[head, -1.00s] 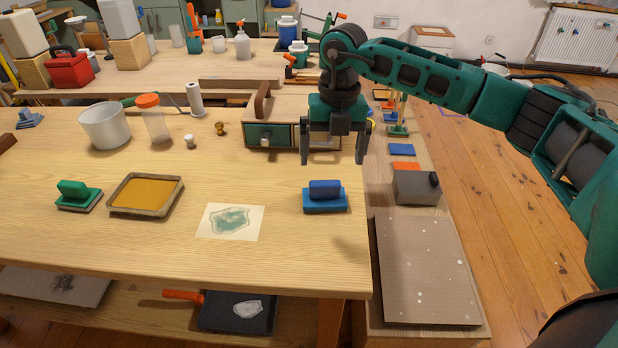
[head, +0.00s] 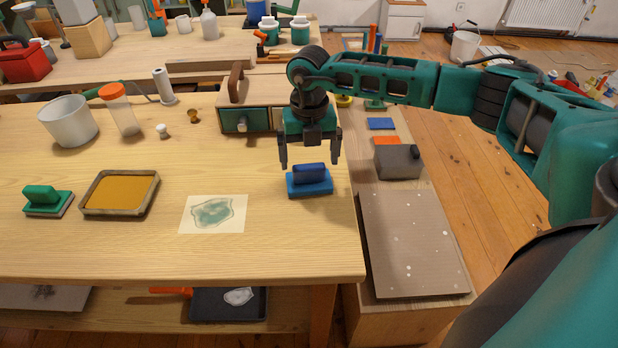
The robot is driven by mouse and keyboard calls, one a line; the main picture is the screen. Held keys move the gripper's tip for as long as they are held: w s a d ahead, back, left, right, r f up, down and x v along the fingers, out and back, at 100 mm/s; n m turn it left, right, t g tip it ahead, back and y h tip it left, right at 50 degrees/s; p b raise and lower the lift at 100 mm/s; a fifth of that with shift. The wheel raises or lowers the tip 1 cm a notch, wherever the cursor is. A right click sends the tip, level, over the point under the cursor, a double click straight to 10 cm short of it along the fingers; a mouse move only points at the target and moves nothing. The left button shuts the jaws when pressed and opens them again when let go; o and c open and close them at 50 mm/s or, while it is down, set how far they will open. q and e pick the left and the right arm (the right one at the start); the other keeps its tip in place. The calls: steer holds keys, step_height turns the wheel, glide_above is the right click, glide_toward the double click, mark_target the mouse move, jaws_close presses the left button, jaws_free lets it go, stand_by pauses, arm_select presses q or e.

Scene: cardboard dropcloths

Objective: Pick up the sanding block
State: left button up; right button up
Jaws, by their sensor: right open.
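A blue block with a darker blue handle (head: 309,182), which looks like the sanding block, rests flat near the right end of the wooden worktable (head: 250,258). A similar green handled block (head: 46,201) sits at the table's left; I cannot tell for sure which one the task names. My right gripper (head: 310,165) is open and empty, pointing down just above and behind the blue block. Its fingertips line up with either side of the handle; whether they are level with it is unclear. My left gripper is out of view.
A paper sheet with a green print (head: 213,213) and a tray of ochre material (head: 120,193) lie left of the blue block. A wooden drawer box (head: 235,120) stands behind the gripper. A grey box (head: 397,162) and speckled board (head: 412,240) lie on the lower right shelf.

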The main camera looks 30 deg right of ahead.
mark_target(309, 166)
step_height(309, 166, down, 3)
steer(key=shift+s+a+f, duration=0.1)
steer(key=shift+a+f, duration=0.05)
steer(key=shift+f, duration=0.05)
steer(key=shift+r, duration=0.1)
steer(key=c, duration=1)
steer(key=shift+r, duration=0.1)
step_height(309, 166, up, 20)
